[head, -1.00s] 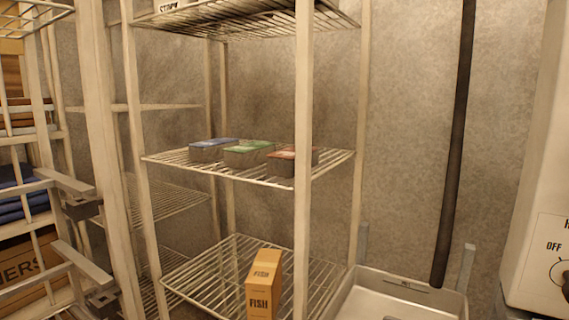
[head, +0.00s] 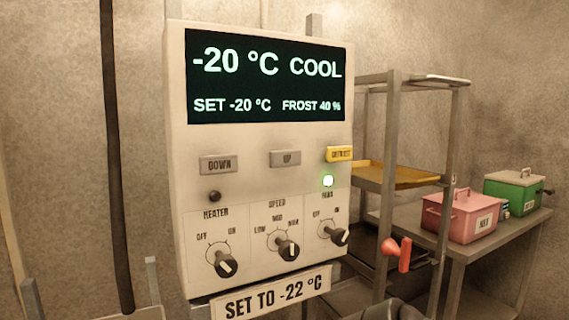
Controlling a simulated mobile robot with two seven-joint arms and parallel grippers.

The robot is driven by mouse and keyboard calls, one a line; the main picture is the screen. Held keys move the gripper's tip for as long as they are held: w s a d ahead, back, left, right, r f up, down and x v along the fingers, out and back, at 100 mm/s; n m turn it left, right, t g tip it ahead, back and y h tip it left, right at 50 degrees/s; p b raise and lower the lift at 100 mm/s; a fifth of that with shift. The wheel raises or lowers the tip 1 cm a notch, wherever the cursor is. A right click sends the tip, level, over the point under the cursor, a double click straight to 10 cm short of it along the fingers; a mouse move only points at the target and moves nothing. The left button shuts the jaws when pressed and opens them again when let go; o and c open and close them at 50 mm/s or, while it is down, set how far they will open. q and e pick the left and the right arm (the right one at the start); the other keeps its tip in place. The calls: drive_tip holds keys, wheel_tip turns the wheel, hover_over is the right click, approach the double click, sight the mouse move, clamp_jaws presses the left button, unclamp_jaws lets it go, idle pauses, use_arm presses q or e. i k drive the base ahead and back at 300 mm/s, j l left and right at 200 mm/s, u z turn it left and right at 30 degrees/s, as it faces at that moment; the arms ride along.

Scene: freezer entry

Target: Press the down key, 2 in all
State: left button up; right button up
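The white control panel (head: 262,160) faces me in the middle of the head view. Its grey DOWN key (head: 219,165) is at the left of the key row, with nothing touching it. The grey UP key (head: 285,158) is to its right. The dark display (head: 265,78) reads -20 °C, COOL, SET -20 °C and FROST 40 %. A sign (head: 272,294) below reads SET TO -22 °C.
A yellow key (head: 340,154), a lit green lamp (head: 328,181), a dark lamp (head: 214,196) and three knobs share the panel. A dark pipe (head: 116,160) runs left. A rack (head: 388,150) and red and green boxes stand right.

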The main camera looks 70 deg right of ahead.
sight(219, 165)
drive_tip(key=z, duration=1.95)
